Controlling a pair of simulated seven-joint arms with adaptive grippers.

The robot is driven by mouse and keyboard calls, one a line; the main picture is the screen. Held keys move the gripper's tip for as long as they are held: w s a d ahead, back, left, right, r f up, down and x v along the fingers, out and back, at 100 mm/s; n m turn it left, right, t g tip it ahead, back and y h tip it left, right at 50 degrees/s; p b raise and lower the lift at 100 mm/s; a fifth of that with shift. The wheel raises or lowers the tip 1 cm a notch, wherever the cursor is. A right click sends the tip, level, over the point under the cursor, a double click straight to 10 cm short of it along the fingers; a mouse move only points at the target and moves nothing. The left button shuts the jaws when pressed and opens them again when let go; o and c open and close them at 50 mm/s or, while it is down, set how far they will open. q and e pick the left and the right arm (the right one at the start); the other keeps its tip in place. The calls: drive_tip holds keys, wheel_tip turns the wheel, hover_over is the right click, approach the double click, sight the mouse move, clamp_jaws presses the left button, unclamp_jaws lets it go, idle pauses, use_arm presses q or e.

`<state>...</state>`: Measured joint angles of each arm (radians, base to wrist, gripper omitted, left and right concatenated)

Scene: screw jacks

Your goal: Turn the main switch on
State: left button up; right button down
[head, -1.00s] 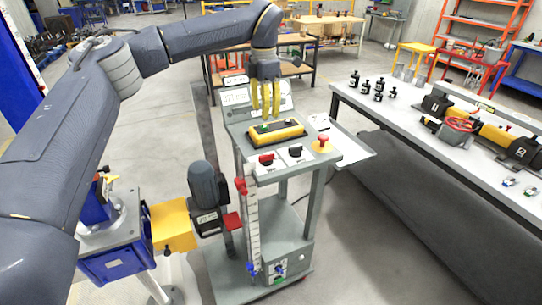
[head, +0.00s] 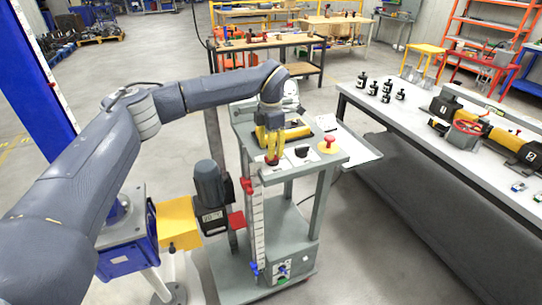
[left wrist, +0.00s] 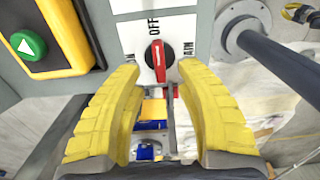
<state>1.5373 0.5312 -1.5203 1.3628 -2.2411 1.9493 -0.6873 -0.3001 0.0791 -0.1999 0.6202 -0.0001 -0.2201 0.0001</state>
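The main switch (left wrist: 158,58) is a red rotary knob on a pale plate, with OFF printed beside it and a partly hidden label ending in "AIN". Its grip lies roughly along the picture's vertical, in line with OFF. In the head view the switch (head: 271,161) shows just below my left gripper's fingertips on the console's front edge. My left gripper (head: 269,150) points down over it. In the left wrist view its yellow fingers (left wrist: 159,69) are spread, one on each side of the knob, with a gap and nothing held. My right gripper is not in view.
A black knob (head: 301,151) and a red mushroom button on a yellow base (head: 327,144) stand to the right on the console. A yellow box with a green button (left wrist: 29,45) is close by. A grey motor (head: 208,184) stands left of the console.

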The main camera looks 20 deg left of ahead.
use_arm(q)
drive_tip(key=shift+f, duration=1.5)
clamp_jaws()
